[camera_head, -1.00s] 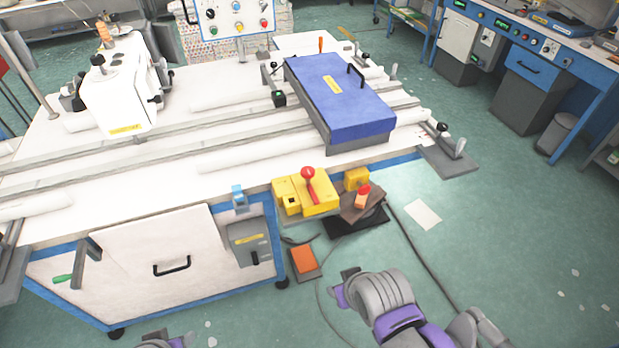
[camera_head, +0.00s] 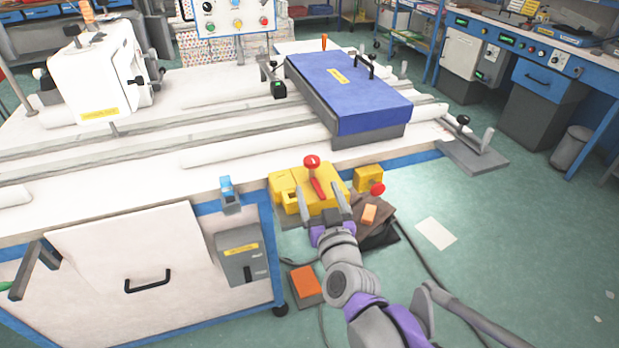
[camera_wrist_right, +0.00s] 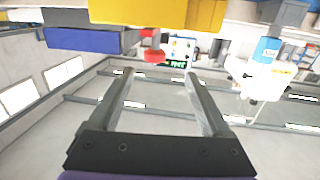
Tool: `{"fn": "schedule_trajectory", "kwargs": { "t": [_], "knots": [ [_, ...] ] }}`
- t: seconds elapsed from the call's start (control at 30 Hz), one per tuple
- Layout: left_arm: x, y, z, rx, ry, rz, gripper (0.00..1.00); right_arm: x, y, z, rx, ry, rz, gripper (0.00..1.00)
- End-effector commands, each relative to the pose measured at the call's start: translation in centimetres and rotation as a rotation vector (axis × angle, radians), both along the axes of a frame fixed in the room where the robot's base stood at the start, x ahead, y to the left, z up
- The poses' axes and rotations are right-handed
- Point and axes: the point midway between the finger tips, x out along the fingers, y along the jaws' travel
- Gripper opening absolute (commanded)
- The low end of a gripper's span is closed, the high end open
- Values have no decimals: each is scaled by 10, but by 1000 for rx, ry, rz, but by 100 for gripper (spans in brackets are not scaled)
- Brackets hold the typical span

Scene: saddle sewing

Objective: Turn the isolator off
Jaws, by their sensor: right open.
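A yellow box (camera_head: 312,198) with an upright red lever (camera_head: 316,185) ending in a round red knob (camera_head: 312,161) is mounted at the table's front edge. I take it as the isolator. My right gripper (camera_head: 321,190) is open and empty, its fingers pointing up at the front of this box, one to each side of the lever's line. I cannot tell the remaining gap. In the right wrist view, which looks upside down, the yellow housing (camera_wrist_right: 165,14) and red knob (camera_wrist_right: 154,57) show beyond the open fingers (camera_wrist_right: 159,75). My left gripper is out of view.
A smaller yellow box (camera_head: 368,178) with a red button (camera_head: 377,189) sits close on the right. A grey switch box (camera_head: 238,257) and blue fitting (camera_head: 227,187) are left. A blue-lidded case (camera_head: 345,85) lies behind. An orange pedal (camera_head: 305,281) is on the floor.

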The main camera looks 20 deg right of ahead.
Motion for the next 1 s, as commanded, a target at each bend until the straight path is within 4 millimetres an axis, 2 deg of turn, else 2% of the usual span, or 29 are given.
{"fn": "schedule_trajectory", "kwargs": {
  "t": [0.03,0.17,0.27,0.5,0.7,1.0],
  "knots": [
    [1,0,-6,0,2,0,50,4,-3,-4,-2,-14,-18,82],
    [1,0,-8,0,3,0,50,11,-8,-1,-7,-28,-35,82],
    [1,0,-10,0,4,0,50,25,-10,0,-5,-27,-35,82],
    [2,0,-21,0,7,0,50,71,-17,0,-6,-27,-33,82],
    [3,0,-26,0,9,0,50,99,-22,0,-4,-26,-33,82],
    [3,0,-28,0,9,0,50,111,-24,1,-5,-26,-31,82]
  ]
}}
